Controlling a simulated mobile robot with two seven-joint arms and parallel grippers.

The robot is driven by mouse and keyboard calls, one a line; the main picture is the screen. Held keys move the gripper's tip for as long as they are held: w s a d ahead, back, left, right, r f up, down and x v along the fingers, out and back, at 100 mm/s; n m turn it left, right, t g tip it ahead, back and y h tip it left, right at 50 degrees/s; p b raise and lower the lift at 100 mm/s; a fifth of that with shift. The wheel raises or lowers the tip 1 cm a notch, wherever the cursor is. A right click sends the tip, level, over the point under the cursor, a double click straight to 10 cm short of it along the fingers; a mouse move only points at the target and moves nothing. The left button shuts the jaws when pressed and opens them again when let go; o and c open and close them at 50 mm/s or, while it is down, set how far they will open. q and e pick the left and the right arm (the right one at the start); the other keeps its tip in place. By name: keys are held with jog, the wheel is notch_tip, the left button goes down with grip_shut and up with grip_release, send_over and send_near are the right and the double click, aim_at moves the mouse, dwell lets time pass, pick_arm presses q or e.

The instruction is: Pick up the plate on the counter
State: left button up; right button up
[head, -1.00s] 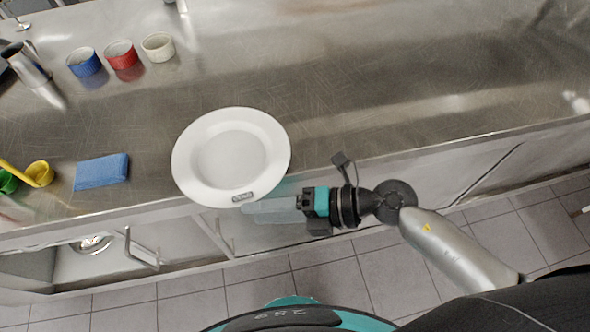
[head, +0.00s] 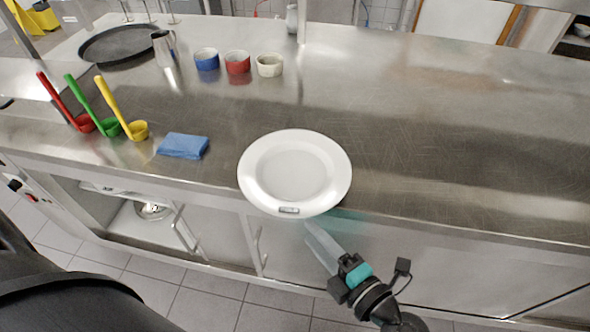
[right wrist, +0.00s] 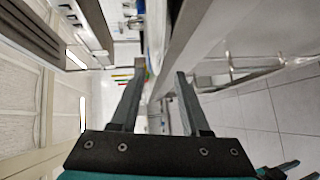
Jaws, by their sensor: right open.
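The white round plate (head: 295,168) lies flat on the steel counter (head: 430,160), near its front edge. A small dark-bordered label shows on the plate's near rim. My right gripper (head: 312,232) is in front of the counter, just below the plate's near rim in the head view, with its fingers pointing up and left. It is open and empty. In the right wrist view its two fingers (right wrist: 158,78) are spread apart with nothing held between them; I cannot make out the plate there. My left gripper is not in view.
A blue cloth (head: 183,146) and red, green and yellow ladles (head: 108,95) lie left of the plate. Blue, red and cream bowls (head: 237,63), a metal jug (head: 164,48) and a dark round tray (head: 118,45) stand behind. The counter right of the plate is clear.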

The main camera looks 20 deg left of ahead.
jog(key=x, duration=0.3)
jog(key=b+x, duration=0.1)
jog(key=x, duration=0.1)
jog(key=shift+w+a+f, duration=0.15)
jog(key=shift+w+f, duration=0.1)
jog(key=shift+w, duration=0.25)
jog(key=shift+c, duration=0.4)
grip_shut()
dwell(0.5)
jog(key=shift+r, duration=0.15)
